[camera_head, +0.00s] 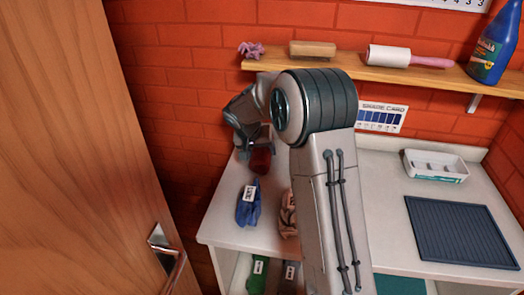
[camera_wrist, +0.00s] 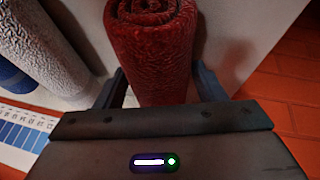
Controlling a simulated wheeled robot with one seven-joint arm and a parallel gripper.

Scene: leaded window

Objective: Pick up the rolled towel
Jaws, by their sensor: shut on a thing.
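The rolled towel (camera_wrist: 152,45) is dark red with a fuzzy surface, and its spiral end shows at the top of the wrist view. My gripper (camera_wrist: 160,88) is shut on it, with one dark finger on each side. In the head view the red towel (camera_head: 261,162) shows just below my gripper (camera_head: 256,147), near the back left of the white counter (camera_head: 225,222). My arm hides part of this area. I cannot tell whether the towel touches the counter.
A blue bundle (camera_head: 248,205) and a brown one (camera_head: 288,214) lie nearby. A pale speckled roll (camera_wrist: 45,45) is left in the wrist view. A wooden shelf (camera_head: 405,76) overhangs the back. A wooden door (camera_head: 85,150) stands left. A white tray (camera_head: 436,166) and dark mat (camera_head: 460,232) are right.

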